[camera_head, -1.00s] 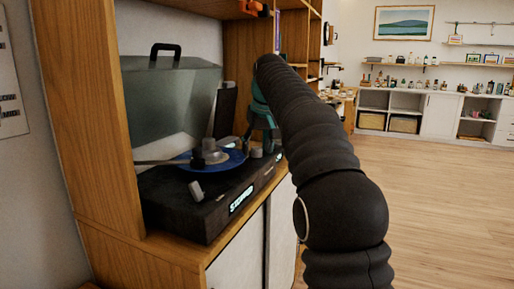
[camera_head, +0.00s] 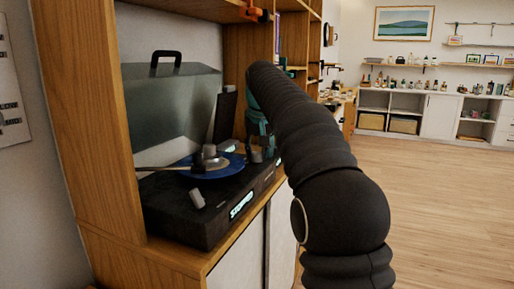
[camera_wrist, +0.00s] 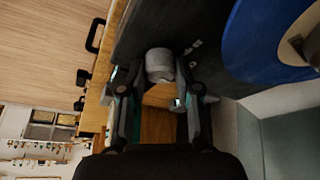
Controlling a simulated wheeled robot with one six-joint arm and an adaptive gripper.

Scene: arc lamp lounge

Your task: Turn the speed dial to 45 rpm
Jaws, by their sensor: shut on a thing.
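The black turntable (camera_head: 185,225) stands in a wooden shelf unit, with a blue record (camera_head: 228,165) on its platter and its clear lid raised. The record also shows in the wrist view (camera_wrist: 245,45). In the wrist view a round grey dial (camera_wrist: 159,64) sits on the black deck between my fingertips. My gripper (camera_wrist: 161,75) is shut on this dial. In the head view my gripper (camera_head: 262,150) is at the deck's far right end, and the dial's setting cannot be read.
A pale grey block-shaped control (camera_head: 196,194) stands at the deck's near front corner. The tonearm (camera_head: 165,169) reaches over the record. The wooden upright (camera_head: 85,120) is at the left. An orange item (camera_head: 255,11) is on the shelf above. The floor at right is clear.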

